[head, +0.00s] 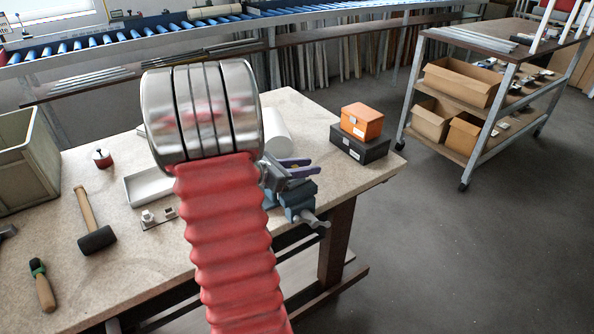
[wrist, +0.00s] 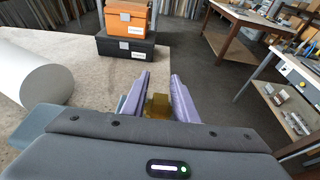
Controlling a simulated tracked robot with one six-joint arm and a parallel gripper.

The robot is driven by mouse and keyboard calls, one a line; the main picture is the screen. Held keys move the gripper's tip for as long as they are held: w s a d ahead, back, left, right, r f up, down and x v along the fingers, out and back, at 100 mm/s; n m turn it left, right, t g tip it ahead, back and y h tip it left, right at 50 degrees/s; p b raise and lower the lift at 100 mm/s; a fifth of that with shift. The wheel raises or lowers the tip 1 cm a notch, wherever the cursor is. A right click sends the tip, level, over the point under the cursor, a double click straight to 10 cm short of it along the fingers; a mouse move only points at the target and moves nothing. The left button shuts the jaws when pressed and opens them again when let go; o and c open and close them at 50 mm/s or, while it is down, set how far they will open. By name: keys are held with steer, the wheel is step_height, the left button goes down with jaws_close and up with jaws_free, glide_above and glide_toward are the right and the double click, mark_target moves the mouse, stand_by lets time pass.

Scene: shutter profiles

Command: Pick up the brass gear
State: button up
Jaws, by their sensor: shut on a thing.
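My gripper (head: 306,167) shows its purple fingers in the head view, over the right part of the bench, close above a blue-grey vise (head: 297,200). In the wrist view my gripper (wrist: 160,82) is shut on a small brass-coloured piece, the brass gear (wrist: 157,106), which sits between the two fingers. Only part of the gear shows, and its teeth cannot be made out. In the head view I cannot make out the gear. Whether it touches anything below is hidden.
On the bench (head: 350,175), an orange box (head: 361,121) sits on a black case (head: 359,148), and a white cylinder (head: 277,131) lies near my gripper. A mallet (head: 95,238), a white tray (head: 148,187) and a grey bin (head: 25,165) are left. A shelf cart (head: 470,160) stands right.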

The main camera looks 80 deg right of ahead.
step_height(320, 180, up, 10)
stand_by(0.7)
stand_by(0.4)
